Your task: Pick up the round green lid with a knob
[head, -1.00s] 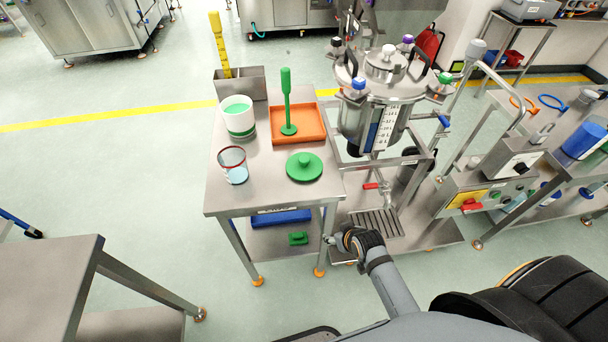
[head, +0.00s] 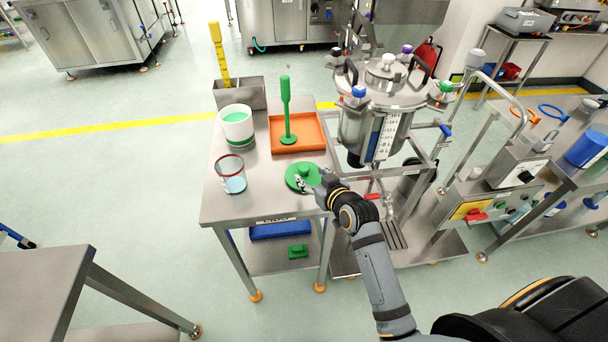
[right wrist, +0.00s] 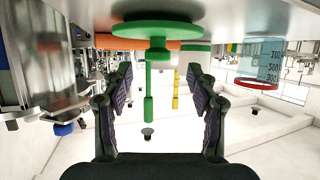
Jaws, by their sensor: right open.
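The round green lid (head: 296,180) with a knob lies flat on the steel table, near its front right part. In the right wrist view the lid (right wrist: 148,28) shows upside down at the top, with its knob (right wrist: 158,53) pointing down in the picture. My right gripper (head: 312,184) is at the lid's right side in the head view and hides part of its edge. In the right wrist view the right gripper (right wrist: 160,80) is open, with the lid's knob ahead between its fingers; nothing is held. My left gripper is not in view.
On the table (head: 215,209) stand a glass beaker (head: 232,179), a white cup with green bands (head: 236,123) and an orange tray (head: 313,140) holding a green upright tool (head: 286,105). A steel vessel (head: 366,132) stands close on the right.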

